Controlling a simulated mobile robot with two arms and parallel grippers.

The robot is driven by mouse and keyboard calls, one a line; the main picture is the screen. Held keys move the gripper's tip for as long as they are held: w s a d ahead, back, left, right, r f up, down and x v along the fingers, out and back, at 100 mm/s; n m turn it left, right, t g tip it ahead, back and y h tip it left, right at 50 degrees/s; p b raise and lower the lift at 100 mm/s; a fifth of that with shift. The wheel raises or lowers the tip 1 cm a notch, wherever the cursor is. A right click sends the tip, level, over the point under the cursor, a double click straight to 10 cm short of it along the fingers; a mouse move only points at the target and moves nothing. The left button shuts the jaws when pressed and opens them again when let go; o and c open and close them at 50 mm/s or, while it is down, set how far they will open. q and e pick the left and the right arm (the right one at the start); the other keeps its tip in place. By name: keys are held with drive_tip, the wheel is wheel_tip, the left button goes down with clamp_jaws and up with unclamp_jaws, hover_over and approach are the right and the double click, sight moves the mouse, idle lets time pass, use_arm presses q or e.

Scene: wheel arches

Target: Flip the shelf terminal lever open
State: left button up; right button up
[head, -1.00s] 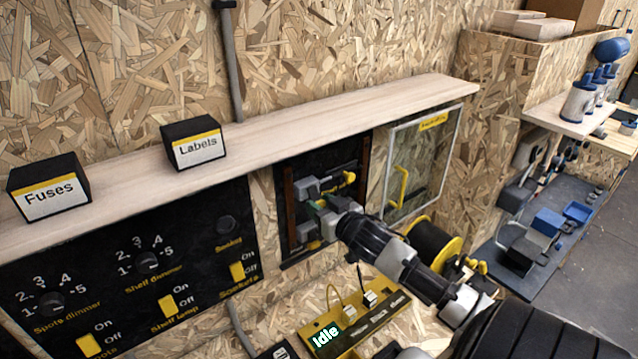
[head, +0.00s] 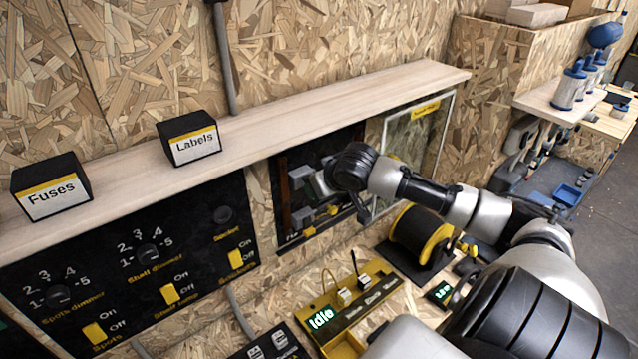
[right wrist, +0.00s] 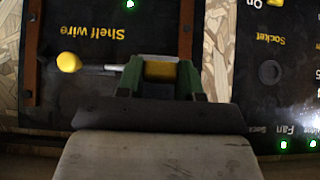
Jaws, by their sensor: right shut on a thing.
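The shelf terminal sits on the black panel (head: 288,222), marked "Shelf wire" in the right wrist view (right wrist: 110,33). My right gripper (head: 320,184) is at this panel. In the right wrist view its green fingers (right wrist: 160,78) are shut on a yellow lever piece (right wrist: 160,70) at the terminal. A yellow knob (right wrist: 68,62) on a thin metal rod sticks out to the left of the fingers. In the head view my wrist hides much of the panel's upper right, so the lever's angle is unclear there. My left gripper is out of view.
A clear framed door (head: 425,115) stands right of the panel, close behind my right forearm. A wooden shelf (head: 290,125) runs above. Below are a yellow "Idle" tester (head: 375,275) and a spool (head: 420,235). A switch panel (head: 205,225) is at left.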

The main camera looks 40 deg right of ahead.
drive_tip(key=shift+g, duration=0.3)
drive_tip(key=o, duration=0.9)
drive_tip(key=shift+o, duration=0.2)
drive_tip(key=shift+s+r, duration=0.3)
drive_tip(key=shift+r, duration=0.05)
drive_tip(key=b+v, duration=0.2)
drive_tip(key=v, duration=0.7)
drive_tip(key=shift+s+r+b, duration=0.3)
drive_tip(key=shift+b, duration=0.1)
